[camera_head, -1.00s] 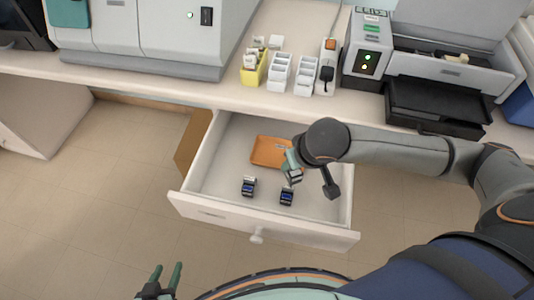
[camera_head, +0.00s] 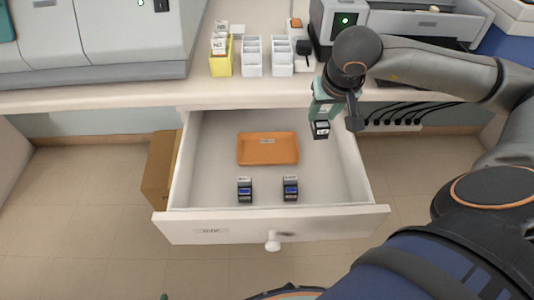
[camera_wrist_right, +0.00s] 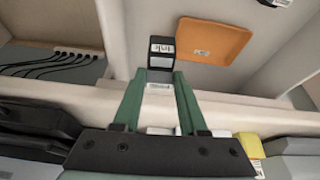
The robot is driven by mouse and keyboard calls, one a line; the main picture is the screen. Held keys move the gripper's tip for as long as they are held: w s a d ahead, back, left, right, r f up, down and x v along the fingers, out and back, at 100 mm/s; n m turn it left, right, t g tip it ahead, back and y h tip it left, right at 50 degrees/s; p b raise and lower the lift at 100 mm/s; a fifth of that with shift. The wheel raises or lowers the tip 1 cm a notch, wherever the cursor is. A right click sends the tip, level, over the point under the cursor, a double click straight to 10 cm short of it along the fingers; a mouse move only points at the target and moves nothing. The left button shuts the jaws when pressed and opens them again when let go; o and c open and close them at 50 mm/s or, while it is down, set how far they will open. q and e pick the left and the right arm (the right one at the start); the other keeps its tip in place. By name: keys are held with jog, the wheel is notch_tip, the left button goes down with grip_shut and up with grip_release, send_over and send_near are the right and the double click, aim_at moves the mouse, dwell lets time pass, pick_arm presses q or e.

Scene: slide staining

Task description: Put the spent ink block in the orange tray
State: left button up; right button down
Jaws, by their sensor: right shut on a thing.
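My right gripper (camera_head: 322,108) is shut on a dark ink block (camera_head: 320,130) with a white label. It holds the block over the right side of the open drawer; in the right wrist view the block (camera_wrist_right: 161,53) sits at the fingertips (camera_wrist_right: 158,76). The orange tray (camera_head: 267,157) lies flat in the drawer, left of the held block and apart from it. It also shows in the right wrist view (camera_wrist_right: 212,42), with a small label in it. Only a tip of my left gripper (camera_head: 164,296) shows at the bottom edge.
Two dark blocks with blue faces, a left one (camera_head: 245,190) and a right one (camera_head: 291,189), stand in the drawer (camera_head: 218,195) in front of the tray. A yellow holder (camera_head: 221,65) and white racks (camera_head: 252,68) stand on the counter. Cables (camera_head: 395,115) hang below it.

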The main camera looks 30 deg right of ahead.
jog(key=shift+s+d+r+m, duration=0.15)
jog(key=shift+s+d+m, duration=0.15)
jog(key=shift+d, duration=0.3)
jog(key=shift+w+a, duration=0.25)
jog(key=shift+w, duration=0.05)
jog(key=w+a+f, duration=0.4)
jog(key=w+a, duration=0.2)
jog(key=w, duration=0.1)
send_over(268, 152)
jog(key=shift+a+f, duration=0.1)
jog(key=shift+f, duration=4.25)
jog(key=shift+f+b, duration=0.2)
jog(key=shift+b, duration=0.15)
jog(key=shift+c, duration=2.2)
grip_release()
jog(key=shift+r, duration=0.1)
